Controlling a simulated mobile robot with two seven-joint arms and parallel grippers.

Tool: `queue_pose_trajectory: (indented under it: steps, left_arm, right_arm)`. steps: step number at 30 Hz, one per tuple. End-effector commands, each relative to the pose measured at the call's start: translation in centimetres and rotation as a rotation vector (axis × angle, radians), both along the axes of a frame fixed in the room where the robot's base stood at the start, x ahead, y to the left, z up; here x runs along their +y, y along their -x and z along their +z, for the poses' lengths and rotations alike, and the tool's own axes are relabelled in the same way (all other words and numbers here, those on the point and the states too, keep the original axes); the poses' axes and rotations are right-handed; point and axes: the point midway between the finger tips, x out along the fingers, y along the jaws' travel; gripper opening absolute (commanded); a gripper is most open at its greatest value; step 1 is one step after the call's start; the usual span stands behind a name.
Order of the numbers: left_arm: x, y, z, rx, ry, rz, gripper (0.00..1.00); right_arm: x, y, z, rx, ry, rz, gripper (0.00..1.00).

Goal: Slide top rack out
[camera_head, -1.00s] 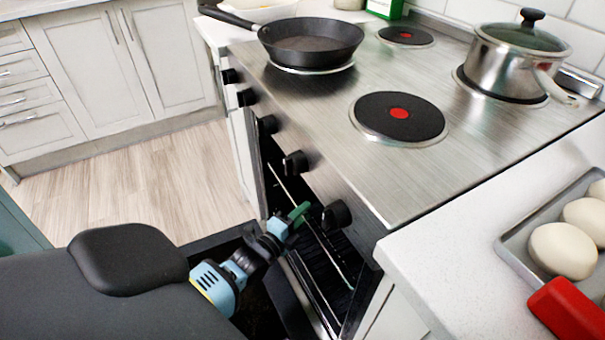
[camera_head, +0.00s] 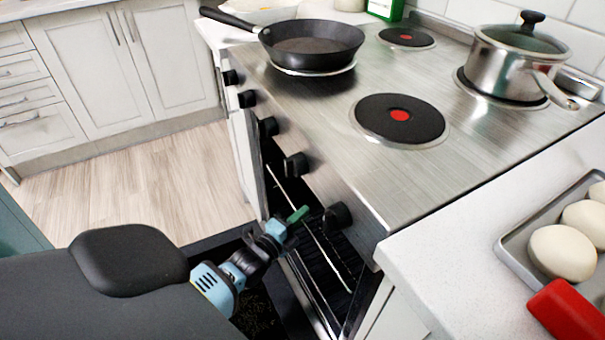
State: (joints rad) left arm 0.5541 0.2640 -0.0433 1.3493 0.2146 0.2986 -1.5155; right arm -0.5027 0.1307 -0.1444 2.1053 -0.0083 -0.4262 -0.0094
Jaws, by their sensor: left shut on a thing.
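The oven under the hob (camera_head: 360,165) is open at its front, and its inside is dark. The top rack (camera_head: 318,240) shows as a thin pale bar running across the oven opening, with dark bars behind it. My left gripper (camera_head: 295,218), with green fingertips on a blue and black wrist, is at the oven opening below the knobs. It is shut at the rack's front edge, though the grip itself is small and partly hidden. My right gripper is not in view.
Black knobs (camera_head: 296,166) stick out just above my left gripper. A frying pan (camera_head: 311,44) and a lidded pot (camera_head: 517,62) stand on the hob. A tray (camera_head: 512,243) with round pale items lies on the right counter. The wooden floor (camera_head: 140,185) at left is clear.

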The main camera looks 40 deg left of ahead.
Motion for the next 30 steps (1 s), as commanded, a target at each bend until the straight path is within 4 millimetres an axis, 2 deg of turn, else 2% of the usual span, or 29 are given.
queue_pose_trajectory:
  steps: [5, 12, 21, 27, 30]
  left_arm:
    - [1.2, 3.0, 0.1, 0.006, -0.002, 0.001, 0.0]
    - [3.9, 9.5, 0.1, 0.008, -0.003, 0.001, 0.0]
    - [7.0, 16.9, 0.0, 0.006, -0.002, 0.0, 0.0]
    - [8.2, 19.8, 0.0, 0.004, -0.001, -0.001, 0.0]
    - [8.5, 20.6, 0.0, 0.004, -0.001, 0.0, 0.0]
  right_arm:
    - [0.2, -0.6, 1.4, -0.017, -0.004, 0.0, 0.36]
    - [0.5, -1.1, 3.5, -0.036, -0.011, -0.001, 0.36]
    - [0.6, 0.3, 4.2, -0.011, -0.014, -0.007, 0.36]
    - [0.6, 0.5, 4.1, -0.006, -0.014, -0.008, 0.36]
    - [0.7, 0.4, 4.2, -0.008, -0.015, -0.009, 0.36]
